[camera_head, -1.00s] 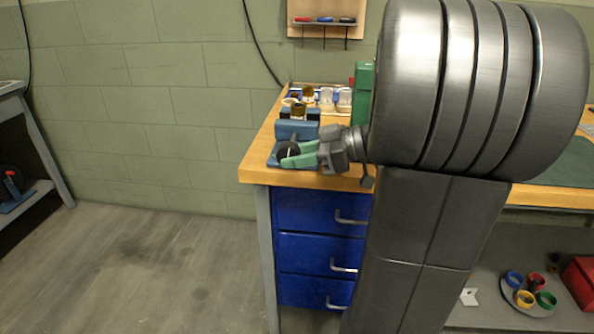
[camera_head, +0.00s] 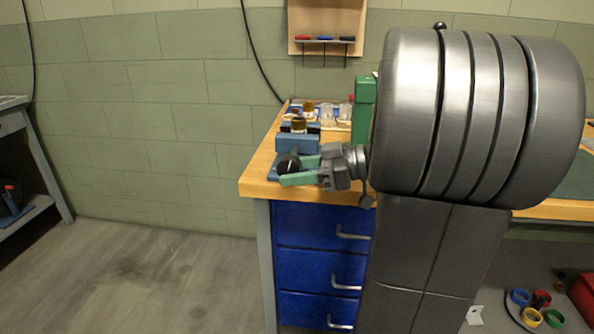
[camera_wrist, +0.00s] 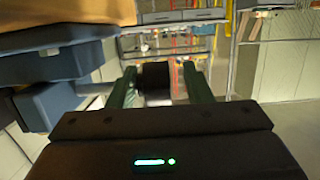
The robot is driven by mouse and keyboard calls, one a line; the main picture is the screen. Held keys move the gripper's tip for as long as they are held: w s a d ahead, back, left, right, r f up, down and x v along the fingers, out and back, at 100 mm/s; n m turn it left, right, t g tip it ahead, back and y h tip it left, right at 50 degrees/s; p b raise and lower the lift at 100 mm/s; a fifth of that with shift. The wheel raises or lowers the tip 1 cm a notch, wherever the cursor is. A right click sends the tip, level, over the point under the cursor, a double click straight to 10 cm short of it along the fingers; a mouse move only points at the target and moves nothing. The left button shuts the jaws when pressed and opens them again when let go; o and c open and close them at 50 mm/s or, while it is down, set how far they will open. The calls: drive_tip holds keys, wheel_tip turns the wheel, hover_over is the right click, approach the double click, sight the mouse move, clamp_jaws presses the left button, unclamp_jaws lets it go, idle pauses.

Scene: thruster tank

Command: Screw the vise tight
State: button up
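The blue vise (camera_head: 297,143) stands at the left end of the wooden workbench. A dark, amber-coloured round piece (camera_head: 299,124) sits at its top by the black jaws. The vise's black knob (camera_head: 288,165) faces the front. My gripper (camera_head: 291,170) has green fingers that lie on either side of the knob. In the wrist view, the knob (camera_wrist: 155,78) is between the fingertips (camera_wrist: 160,76). It is close to the left finger, and a gap shows on the right. The gripper looks open around the knob. Contact with the left finger is unclear.
The workbench top (camera_head: 258,180) has a blue drawer unit (camera_head: 318,240) below. My large arm hides the bench to the right. Open floor lies left.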

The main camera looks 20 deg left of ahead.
drive_tip(key=shift+w, duration=0.1)
drive_tip(key=shift+d+r, duration=0.1)
drive_tip(key=shift+d, duration=0.15)
drive_tip(key=p+v, duration=0.2)
drive_tip(key=v, duration=1.1)
drive_tip(key=shift+d, duration=0.15)
